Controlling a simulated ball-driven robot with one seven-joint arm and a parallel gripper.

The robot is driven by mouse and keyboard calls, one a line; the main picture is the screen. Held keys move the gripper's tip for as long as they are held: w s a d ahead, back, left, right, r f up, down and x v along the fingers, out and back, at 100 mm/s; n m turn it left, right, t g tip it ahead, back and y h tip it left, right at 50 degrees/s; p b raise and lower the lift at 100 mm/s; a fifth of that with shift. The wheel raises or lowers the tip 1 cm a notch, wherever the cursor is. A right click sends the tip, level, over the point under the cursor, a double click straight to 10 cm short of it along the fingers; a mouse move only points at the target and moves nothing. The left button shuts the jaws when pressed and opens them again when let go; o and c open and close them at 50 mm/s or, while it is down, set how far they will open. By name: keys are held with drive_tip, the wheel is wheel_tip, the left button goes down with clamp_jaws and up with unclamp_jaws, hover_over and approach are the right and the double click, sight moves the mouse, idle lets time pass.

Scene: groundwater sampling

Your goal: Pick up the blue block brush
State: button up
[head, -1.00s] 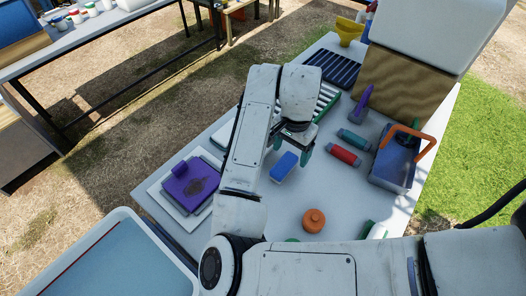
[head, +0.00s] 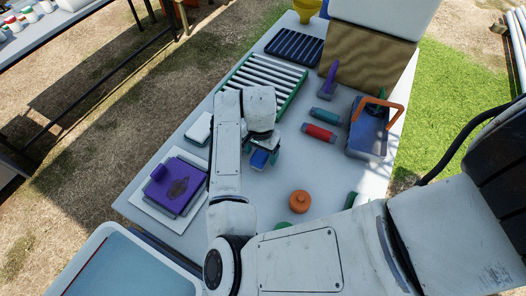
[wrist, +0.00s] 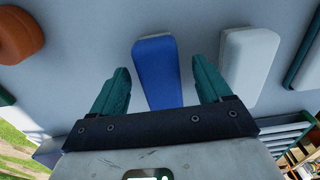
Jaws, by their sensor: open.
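The blue block brush (wrist: 157,75) lies on the grey table, between the two fingers of my gripper (wrist: 160,88) in the wrist view. The brush is a rounded blue block with a thin pale strip at its far end. My gripper is open, with a gap between each green finger and the brush. In the head view the brush (head: 260,159) is partly hidden under my gripper (head: 264,157).
A white block (wrist: 250,65) lies right of the brush in the wrist view. An orange round object (head: 300,201), a red cylinder (head: 319,133), a teal cylinder (head: 326,117), a ribbed rack (head: 262,83) and a purple item (head: 180,185) also lie on the table (head: 262,216).

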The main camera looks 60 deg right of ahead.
drive_tip(key=shift+f, duration=0.6)
drive_tip(key=shift+c, duration=0.4)
drive_tip(key=c, duration=1)
drive_tip(key=shift+r, duration=0.1)
drive_tip(key=shift+r, duration=0.55)
drive_tip(key=s+a+r+b, duration=0.1)
drive_tip(key=s+a+r, duration=0.1)
drive_tip(key=a+r, duration=0.2)
drive_tip(key=s+a+r+b, duration=0.1)
drive_tip(key=s+a+r, duration=0.2)
drive_tip(key=a, duration=0.1)
drive_tip(key=s+a+r+b, duration=0.1)
drive_tip(key=s+a+r, duration=0.1)
drive_tip(key=a+r, duration=0.2)
drive_tip(key=shift+s+r+b, duration=0.15)
drive_tip(key=shift+r+b, duration=0.2)
drive_tip(key=shift+b, duration=0.05)
